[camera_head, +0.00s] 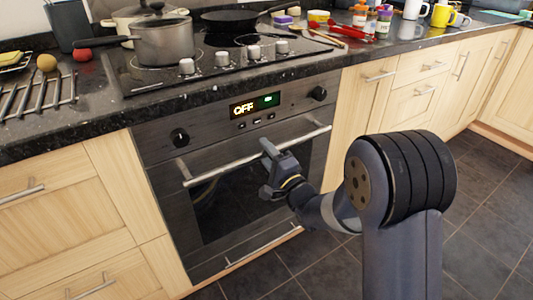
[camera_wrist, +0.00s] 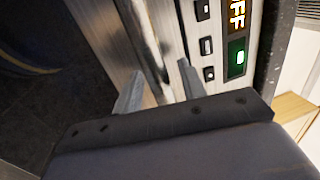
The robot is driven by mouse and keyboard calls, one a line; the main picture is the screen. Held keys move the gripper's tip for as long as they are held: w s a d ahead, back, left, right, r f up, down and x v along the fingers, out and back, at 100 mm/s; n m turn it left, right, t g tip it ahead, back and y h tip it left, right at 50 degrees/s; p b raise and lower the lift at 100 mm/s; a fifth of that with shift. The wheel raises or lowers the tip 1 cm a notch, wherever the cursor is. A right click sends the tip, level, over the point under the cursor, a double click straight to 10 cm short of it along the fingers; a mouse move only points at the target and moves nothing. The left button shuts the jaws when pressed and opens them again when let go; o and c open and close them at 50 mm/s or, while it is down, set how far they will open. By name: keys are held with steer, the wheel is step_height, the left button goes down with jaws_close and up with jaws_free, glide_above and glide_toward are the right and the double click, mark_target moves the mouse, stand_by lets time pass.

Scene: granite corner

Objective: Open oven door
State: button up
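The oven (camera_head: 215,195) is built in under the counter, and its dark door is shut. A silver bar handle (camera_head: 225,169) runs across the top of the door. My gripper (camera_head: 267,165) is in front of the door at the middle of the handle. In the wrist view, my gripper (camera_wrist: 159,70) has its two fingers apart, one on each side of the handle bar (camera_wrist: 150,45). Gaps show beside the bar, and I cannot tell whether a finger touches it. The palm hides the lower part of the bar.
Above the door are the control panel with a lit OFF display (camera_head: 254,104) and two knobs. A cooktop (camera_head: 225,55) with pots (camera_head: 163,42) and a pan is on the dark counter. Wooden cabinets flank the oven. The tiled floor (camera_head: 490,215) at right is clear.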

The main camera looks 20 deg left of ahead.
steer(key=shift+c, duration=0.2)
jaws_close()
steer(key=shift+d, duration=0.1)
